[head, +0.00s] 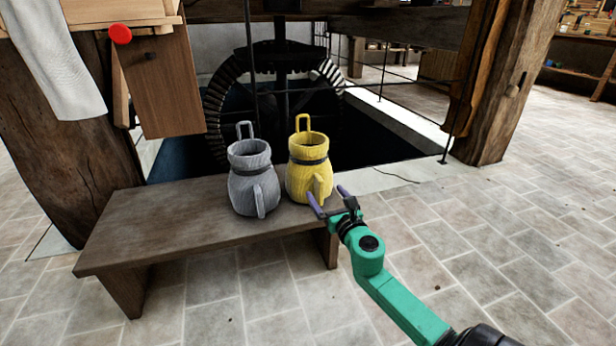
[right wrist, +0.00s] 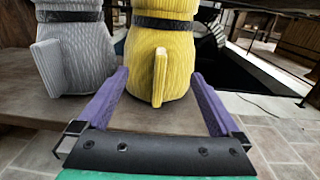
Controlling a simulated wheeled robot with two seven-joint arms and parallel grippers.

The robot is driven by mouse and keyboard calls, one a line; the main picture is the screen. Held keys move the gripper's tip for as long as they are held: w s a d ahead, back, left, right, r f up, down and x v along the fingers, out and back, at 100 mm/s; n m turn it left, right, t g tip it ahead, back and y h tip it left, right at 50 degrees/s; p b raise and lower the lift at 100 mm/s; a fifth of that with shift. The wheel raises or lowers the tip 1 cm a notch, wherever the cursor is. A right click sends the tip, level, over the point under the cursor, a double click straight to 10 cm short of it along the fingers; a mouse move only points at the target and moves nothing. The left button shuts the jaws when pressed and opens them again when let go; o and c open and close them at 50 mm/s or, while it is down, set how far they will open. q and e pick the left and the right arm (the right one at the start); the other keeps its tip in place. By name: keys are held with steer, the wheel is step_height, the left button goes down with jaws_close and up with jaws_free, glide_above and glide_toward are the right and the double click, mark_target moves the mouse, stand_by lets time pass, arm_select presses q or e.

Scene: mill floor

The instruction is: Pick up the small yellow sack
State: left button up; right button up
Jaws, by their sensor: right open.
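The small yellow sack (head: 304,178) stands upright on the right end of a wooden bench, with a dark band round its neck, a loop on top and a fin-like tab on its front. My right gripper (head: 328,200) is open at its front right, fingers pointing at it. In the right wrist view, the yellow sack (right wrist: 162,62) stands ahead between the purple fingers of the gripper (right wrist: 158,95), its tab facing me. I cannot tell whether the fingers touch it. A grey sack (head: 243,188) of like shape stands close to its left. My left gripper is not in view.
The bench (head: 160,225) has bare room to the left of the grey sack. A dark pit with a large toothed wheel (head: 225,95) lies behind it. A wooden post (head: 500,85) rises at the right. The tiled floor (head: 480,255) at the right is clear.

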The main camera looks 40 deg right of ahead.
mark_target(322, 189)
steer(key=b+x, duration=0.2)
steer(key=x, duration=0.3)
steer(key=shift+w+d+f, duration=0.1)
steer(key=shift+w+f, duration=0.05)
steer(key=shift+w, duration=0.1)
jaws_close()
stand_by(1.0)
